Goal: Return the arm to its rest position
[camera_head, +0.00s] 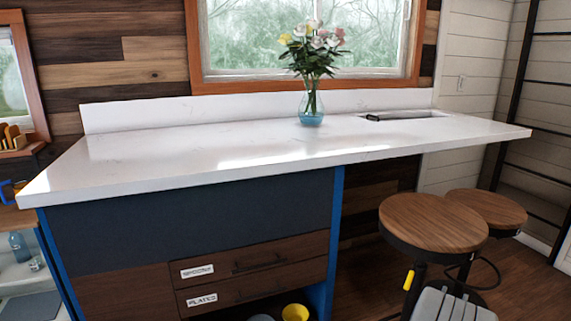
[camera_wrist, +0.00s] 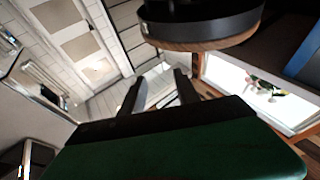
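My gripper (camera_wrist: 159,84) shows in the wrist view with its two dark fingers spread apart. The space between them looks empty, with only the pale wall and floor behind. I cannot make out the gripper in the head view. The arm's overall pose is mostly hidden from both cameras.
A white counter (camera_head: 230,155) holds a blue glass vase of flowers (camera_head: 311,108) and a sink (camera_head: 400,115). Drawers (camera_head: 250,265) are below. Round wooden stools (camera_head: 433,222) (camera_head: 487,208) stand at right.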

